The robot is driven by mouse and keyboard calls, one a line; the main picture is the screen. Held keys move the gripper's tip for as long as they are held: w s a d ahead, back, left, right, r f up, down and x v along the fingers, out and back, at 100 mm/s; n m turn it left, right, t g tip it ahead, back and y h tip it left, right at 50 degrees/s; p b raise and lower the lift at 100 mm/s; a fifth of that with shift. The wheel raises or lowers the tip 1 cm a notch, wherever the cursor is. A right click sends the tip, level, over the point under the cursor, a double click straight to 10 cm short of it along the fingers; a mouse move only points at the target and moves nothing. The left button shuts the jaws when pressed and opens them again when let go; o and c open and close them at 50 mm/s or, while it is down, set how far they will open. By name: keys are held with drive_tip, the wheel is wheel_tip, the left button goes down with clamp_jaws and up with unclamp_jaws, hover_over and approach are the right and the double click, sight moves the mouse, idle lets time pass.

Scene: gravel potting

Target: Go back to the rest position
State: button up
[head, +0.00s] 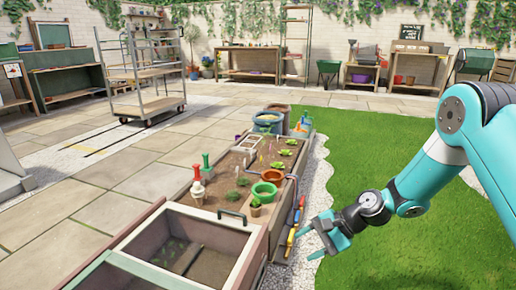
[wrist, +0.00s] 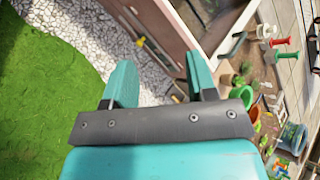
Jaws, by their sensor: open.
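My gripper (head: 322,237) is at the end of my teal arm, low over the gravel strip and lawn edge, to the right of the wooden planter bed. Its two teal fingers stand apart with nothing between them. In the wrist view my gripper (wrist: 162,80) is also open and empty, with pale gravel and the bed's side wall beyond it. No contact between the fingers and any object is visible.
The planter bed (head: 222,215) holds plants, a green pot (head: 264,191) and red and green-handled tools. Long-handled tools (head: 294,222) hang along its right side, close to my gripper. The lawn (head: 400,150) is open. A wheeled rack (head: 148,85) stands on the paving.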

drive_tip(key=s+a+r+n+h+p, duration=0.15)
drive_tip(key=s+r+n, duration=0.35)
drive_tip(key=r, duration=0.6)
drive_tip(key=s+d+r+n+h+p, duration=0.2)
drive_tip(key=s+r+n, duration=0.4)
drive_tip(key=s+r, duration=0.4)
drive_tip(key=s+d+r+n+h+p, duration=0.25)
drive_tip(key=s+r+n, duration=0.25)
drive_tip(key=s+r, duration=0.5)
wheel_tip(320, 180, up, 34)
drive_tip(key=s+p, duration=0.1)
drive_tip(key=p, duration=3.6)
drive_tip(key=shift+s+a+r, duration=0.15)
drive_tip(key=shift+s+a, duration=0.15)
drive_tip(key=shift+a, duration=0.1)
